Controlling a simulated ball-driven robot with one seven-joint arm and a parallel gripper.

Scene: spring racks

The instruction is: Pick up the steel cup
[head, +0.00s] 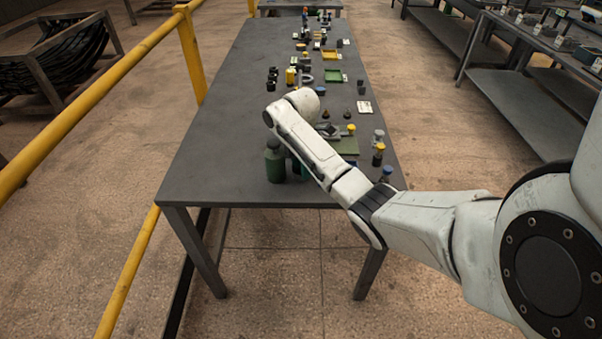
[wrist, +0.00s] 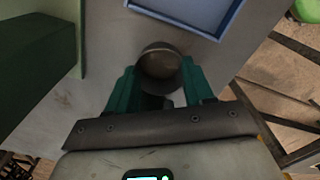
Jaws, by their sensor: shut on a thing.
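In the wrist view the steel cup (wrist: 160,62) is seen from above as a round, dark metal rim with a brownish inside. My gripper (wrist: 160,80) has one green finger on each side of it and is shut on it. The lower part of the cup is hidden by the fingers and the gripper body. In the head view my arm reaches over the near end of the table, and I cannot make out the cup there.
A blue-edged tray (wrist: 222,30) lies close to the cup. A large green object (wrist: 38,60) stands at left. In the head view a dark green bottle (head: 275,162) stands on the grey table (head: 225,120), with small items along its right side. A yellow railing (head: 100,90) runs left.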

